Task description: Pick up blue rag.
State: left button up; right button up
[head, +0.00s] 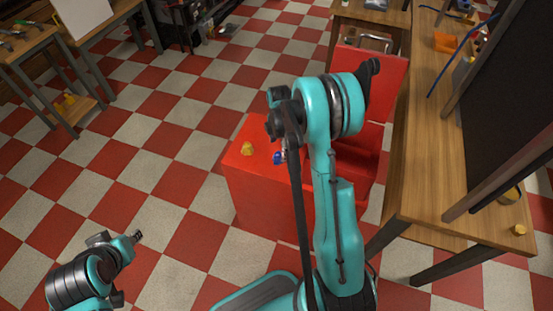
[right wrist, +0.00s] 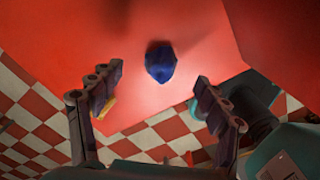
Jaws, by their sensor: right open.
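The blue rag (head: 278,158) is a small crumpled lump on the top of a red cabinet (head: 262,190). In the right wrist view the rag (right wrist: 160,63) lies on the red surface, just beyond the fingertips and between their lines. My right gripper (right wrist: 158,80) is open and empty, with one finger on each side. In the head view my right arm hides most of the gripper, which is over the cabinet by the rag. My left gripper (head: 137,237) is low at the left, away from the cabinet, and too small to tell open or shut.
A small yellow object (head: 247,148) sits on the cabinet left of the rag. A wooden table (head: 425,190) stands at the right, with an orange box (head: 446,42) and a dark panel (head: 510,100). Open checkered floor (head: 150,130) lies to the left.

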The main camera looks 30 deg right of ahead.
aim_at(278, 153)
notch_tip(278, 153, down, 4)
jog(key=shift+s+a+f+b, duration=0.15)
jog(key=shift+f+b, duration=0.1)
jog(key=shift+b, duration=0.8)
jog(key=shift+r, duration=0.1)
jog(key=c, duration=1.2)
notch_tip(278, 153, up, 10)
jog(key=p, duration=0.4)
